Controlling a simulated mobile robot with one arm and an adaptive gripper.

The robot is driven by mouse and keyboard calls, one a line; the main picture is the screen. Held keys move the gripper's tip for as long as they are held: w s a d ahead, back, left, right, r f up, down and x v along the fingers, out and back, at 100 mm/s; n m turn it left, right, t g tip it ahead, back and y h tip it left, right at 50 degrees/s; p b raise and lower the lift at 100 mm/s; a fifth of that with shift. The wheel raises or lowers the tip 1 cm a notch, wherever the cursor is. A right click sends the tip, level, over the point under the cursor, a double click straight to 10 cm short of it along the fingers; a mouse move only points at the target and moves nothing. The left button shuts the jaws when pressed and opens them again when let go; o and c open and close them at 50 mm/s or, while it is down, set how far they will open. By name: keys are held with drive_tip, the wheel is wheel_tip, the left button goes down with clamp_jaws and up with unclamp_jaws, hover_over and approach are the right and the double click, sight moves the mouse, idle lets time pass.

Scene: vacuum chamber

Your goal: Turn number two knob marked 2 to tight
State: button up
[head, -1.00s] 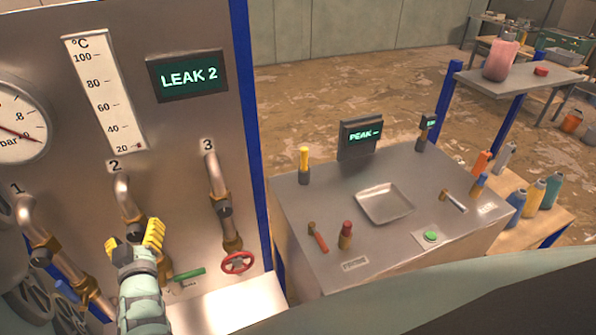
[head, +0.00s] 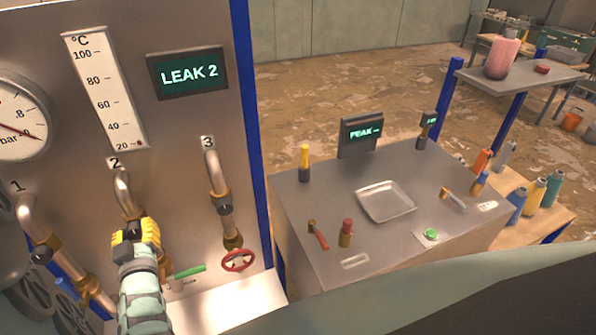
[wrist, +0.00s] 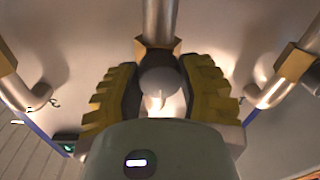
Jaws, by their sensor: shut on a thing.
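The label "2" (head: 115,163) is on the metal panel, above the bent metal pipe (head: 123,188) of line 2. My gripper (head: 136,240), with yellow ribbed fingers, is at the fitting on this pipe and covers most of it. In the wrist view my gripper (wrist: 160,90) is shut with one finger on each side of a grey rounded number two knob (wrist: 160,82). A brass nut (wrist: 157,48) shows just beyond the knob. The knob's markings are hidden. The panel screen (head: 188,74) reads "LEAK 2".
Pipe 3 (head: 216,172) with a red handwheel (head: 238,261) is to the right, and pipe 1 (head: 32,220) to the left. A green lever (head: 190,271) is close beside my gripper. A metal bench (head: 320,215) with tools stands right of the panel.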

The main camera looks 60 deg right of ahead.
drive_tip(key=shift+d+f+m+b, duration=0.1)
drive_tip(key=shift+d+m+b, duration=0.05)
drive_tip(key=shift+m+b, duration=0.9)
drive_tip(key=shift+c, duration=0.2)
drive_tip(key=shift+f+m+b, duration=0.1)
drive_tip(key=shift+m+b, duration=0.45)
drive_tip(key=shift+b, duration=0.35)
drive_tip(key=m+b, duration=0.3)
drive_tip(key=b, duration=0.1)
drive_tip(key=shift+s, duration=0.1)
drive_tip(key=m+b, duration=0.3)
drive_tip(key=shift+d+m+h+b, duration=0.1)
drive_tip(key=shift+m+h+b, duration=0.3)
drive_tip(key=shift+r+m+b, duration=0.2)
drive_tip(key=shift+m+b, duration=1.9)
drive_tip(key=shift+b, duration=0.05)
drive_tip(key=o, duration=1.2)
drive_tip(key=shift+o, duration=0.2)
drive_tip(key=shift+n+p, duration=0.3)
